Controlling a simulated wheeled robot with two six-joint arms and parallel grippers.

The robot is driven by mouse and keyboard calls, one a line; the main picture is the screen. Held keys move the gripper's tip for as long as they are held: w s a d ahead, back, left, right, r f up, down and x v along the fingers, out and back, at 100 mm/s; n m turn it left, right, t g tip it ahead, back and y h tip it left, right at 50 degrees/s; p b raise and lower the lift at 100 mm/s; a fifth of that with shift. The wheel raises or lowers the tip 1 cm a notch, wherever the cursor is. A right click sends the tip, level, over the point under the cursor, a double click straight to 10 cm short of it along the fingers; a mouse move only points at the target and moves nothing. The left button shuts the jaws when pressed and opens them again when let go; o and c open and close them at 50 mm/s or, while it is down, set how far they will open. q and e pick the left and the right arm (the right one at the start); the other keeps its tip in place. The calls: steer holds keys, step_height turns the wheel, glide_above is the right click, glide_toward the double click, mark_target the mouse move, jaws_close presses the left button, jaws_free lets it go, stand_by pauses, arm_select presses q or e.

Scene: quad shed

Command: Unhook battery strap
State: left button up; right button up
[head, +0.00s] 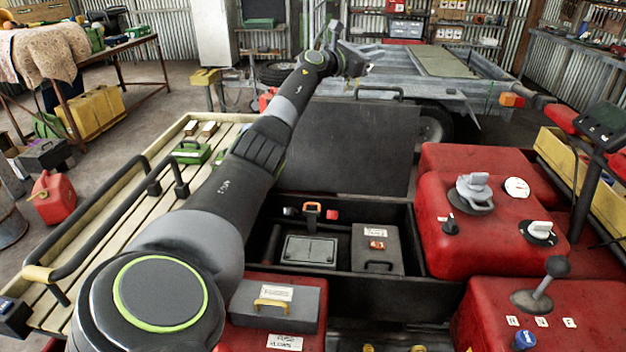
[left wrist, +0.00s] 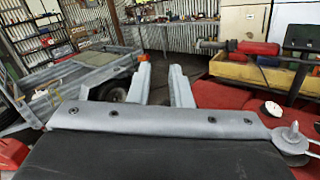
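A black battery (head: 310,250) sits low in the open black box, at its left part. An orange handle-like piece (head: 312,207) and a small red piece stand behind the battery. I cannot tell which piece is the strap or whether it is hooked. My left arm reaches up across the head view, and its gripper (head: 358,62) is high beyond the box's raised lid, far from the battery. In the left wrist view the left gripper's two fingers (left wrist: 162,72) stand apart with nothing between them. The right gripper is not in view.
The box's black lid (head: 345,145) stands open behind it. A grey labelled case (head: 377,248) with an orange latch sits right of the battery. Red bodywork (head: 465,225) with knobs and a lever flanks the right. A slatted rack (head: 110,215) lies left, and a trailer (head: 430,75) stands behind.

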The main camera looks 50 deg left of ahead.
arm_select(q)
steer(key=s+d+f+m+g+h, duration=0.2)
steer(key=d+f+m+g, duration=0.2)
steer(key=f, duration=0.2)
steer(key=m+g+y+b, duration=0.2)
steer(key=g+y+b, duration=0.5)
steer(key=g, duration=0.7)
glide_above(313, 204)
steer(key=b, duration=0.1)
step_height(313, 204, down, 22)
steer(key=h, duration=0.1)
step_height(313, 204, down, 10)
steer(key=shift+r, duration=0.15)
steer(key=shift+f, duration=0.45)
